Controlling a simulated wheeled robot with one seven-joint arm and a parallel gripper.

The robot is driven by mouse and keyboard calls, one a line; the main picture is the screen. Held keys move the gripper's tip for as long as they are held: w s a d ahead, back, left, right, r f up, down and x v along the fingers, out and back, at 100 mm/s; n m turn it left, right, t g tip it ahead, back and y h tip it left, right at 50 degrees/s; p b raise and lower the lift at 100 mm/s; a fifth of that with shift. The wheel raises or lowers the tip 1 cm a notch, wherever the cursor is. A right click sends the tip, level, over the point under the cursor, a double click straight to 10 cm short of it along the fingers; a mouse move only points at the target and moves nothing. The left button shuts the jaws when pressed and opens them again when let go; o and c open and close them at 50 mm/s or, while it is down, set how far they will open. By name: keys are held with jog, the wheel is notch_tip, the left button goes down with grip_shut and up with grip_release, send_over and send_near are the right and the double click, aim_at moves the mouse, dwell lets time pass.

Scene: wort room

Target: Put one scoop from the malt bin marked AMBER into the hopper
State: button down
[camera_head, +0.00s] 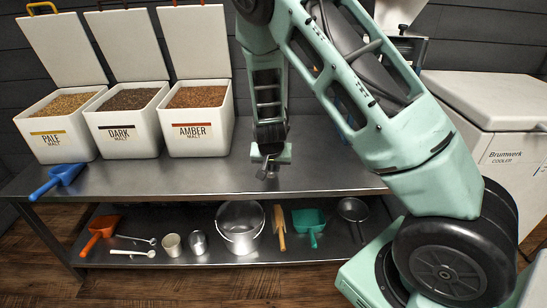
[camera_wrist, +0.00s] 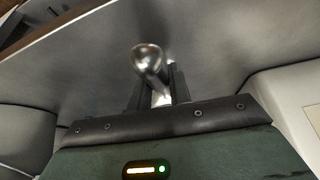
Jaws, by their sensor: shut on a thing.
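The white malt bin marked AMBER (camera_head: 203,147) stands open on the steel table, right of two similar bins, with reddish-brown malt (camera_head: 198,97) inside. My gripper (camera_head: 268,170) is above the table, right of the AMBER bin and apart from it. In the wrist view my gripper (camera_wrist: 158,88) is shut on a small shiny metal piece with a rounded end (camera_wrist: 147,58); I cannot tell which tool it belongs to. A pale, partly hidden shape (camera_head: 398,14) shows behind my arm at the upper right; I cannot tell whether it is the hopper.
Open bins marked PALE (camera_head: 52,150) and DARK (camera_head: 125,144) stand left of AMBER. A blue scoop (camera_head: 60,178) lies at the table's front left. The lower shelf holds an orange scoop (camera_head: 100,229), a steel bucket (camera_head: 240,238) and a teal scoop (camera_head: 309,223). A cooler (camera_head: 500,105) stands right.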

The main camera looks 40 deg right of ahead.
jog(key=shift+r+p, duration=2.8)
jog(key=shift+r, duration=0.25)
